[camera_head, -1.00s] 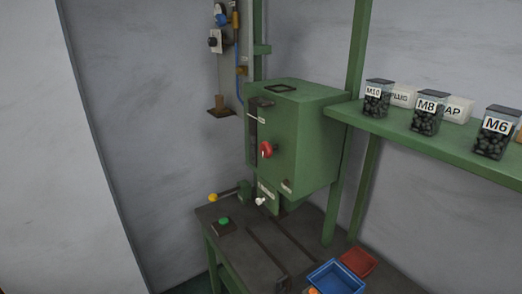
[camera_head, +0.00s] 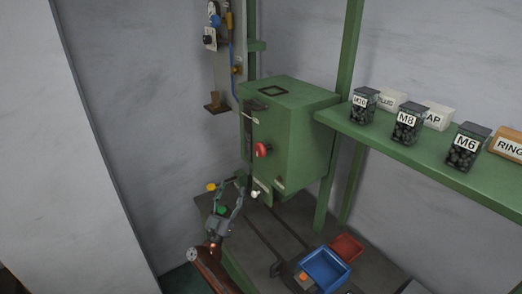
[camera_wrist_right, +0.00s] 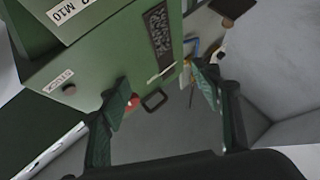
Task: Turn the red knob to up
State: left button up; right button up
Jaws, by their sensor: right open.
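The red knob (camera_head: 262,150) sits on the front of a green machine box (camera_head: 307,145). It is small in the head view, and I cannot tell exactly which way it points. My right gripper (camera_head: 231,188) is in the head view, left of and below the knob, with its fingers pointing up. It is open and apart from the knob. My left gripper is not in view.
A white-tipped lever (camera_head: 255,194) is under the box. A blue bin (camera_head: 326,270) and red bin (camera_head: 347,246) stand on the bench. A green shelf (camera_head: 420,165) carries labelled jars.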

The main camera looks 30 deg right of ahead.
aim_at(257, 151)
jog(key=s+d+r+m+g+y+p, duration=0.1)
jog(key=s+d+r+m+g+p, duration=0.15)
jog(key=r+m+g, duration=0.4)
jog(key=s+d+r+m+g+y+p, duration=0.1)
jog(key=s+r+m+g+y+p, duration=0.2)
jog(key=r+g, duration=0.7)
jog(key=d, duration=0.2)
jog(key=d+r+t+p, duration=0.1)
jog(key=d, duration=0.1)
jog(key=w+d+t+h, duration=0.1)
jog(key=d, duration=0.1)
jog(key=shift+d+r+t+p, duration=0.25)
jog(key=shift+d+r+p, duration=0.05)
jog(key=shift+d+r, duration=0.05)
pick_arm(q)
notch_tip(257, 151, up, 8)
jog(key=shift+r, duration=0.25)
pick_arm(e)
jog(key=shift+c, duration=0.7)
jog(key=shift+m, duration=0.25)
jog(key=c, duration=1)
